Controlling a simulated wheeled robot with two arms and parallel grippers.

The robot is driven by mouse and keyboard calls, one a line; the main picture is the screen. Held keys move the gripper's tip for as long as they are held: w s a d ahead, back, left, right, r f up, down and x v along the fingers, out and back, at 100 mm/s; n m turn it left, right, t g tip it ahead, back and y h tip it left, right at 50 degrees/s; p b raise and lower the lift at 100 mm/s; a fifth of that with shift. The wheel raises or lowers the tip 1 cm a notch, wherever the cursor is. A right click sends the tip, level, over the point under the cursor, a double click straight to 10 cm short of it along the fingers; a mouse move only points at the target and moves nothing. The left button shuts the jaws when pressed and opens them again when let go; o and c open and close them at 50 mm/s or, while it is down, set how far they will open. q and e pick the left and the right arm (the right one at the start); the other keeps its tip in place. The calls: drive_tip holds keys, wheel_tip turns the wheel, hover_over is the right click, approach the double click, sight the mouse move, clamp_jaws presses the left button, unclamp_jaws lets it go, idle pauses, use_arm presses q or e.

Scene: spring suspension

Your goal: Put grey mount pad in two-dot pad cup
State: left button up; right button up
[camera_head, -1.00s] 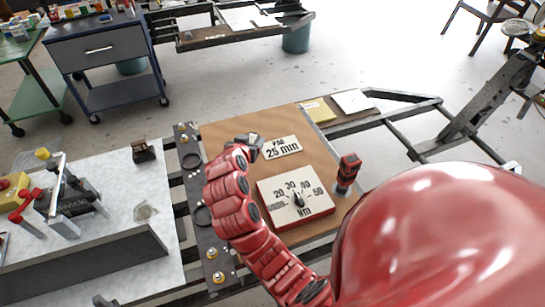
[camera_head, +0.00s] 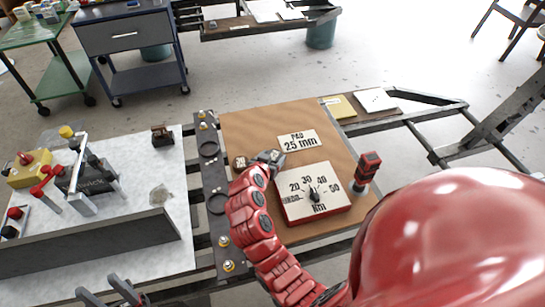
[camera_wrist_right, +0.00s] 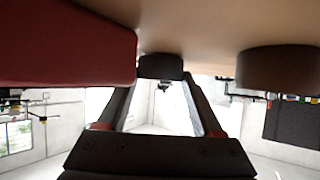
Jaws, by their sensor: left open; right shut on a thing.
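My right gripper (camera_head: 270,158) is shut on a dark grey round pad, the grey mount pad (camera_wrist_right: 160,66). In the right wrist view the fingertips (camera_wrist_right: 160,80) close around it close to the wooden board; I cannot tell whether it touches the board. A brown cylindrical piece (camera_head: 239,162) stands beside it and shows in the wrist view (camera_wrist_right: 280,70). My left gripper (camera_head: 112,290) is open and empty at the bottom edge.
The torque gauge box (camera_head: 312,194) is right beside the right gripper. A "PAD 25 mm" card (camera_head: 297,140) lies behind it. A red-topped tool (camera_head: 367,170) stands at the board's right. Toggle clamps (camera_head: 80,180) occupy the left plate.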

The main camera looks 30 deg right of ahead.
drive_tip(key=shift+f, duration=0.15)
drive_tip(key=o, duration=1.4)
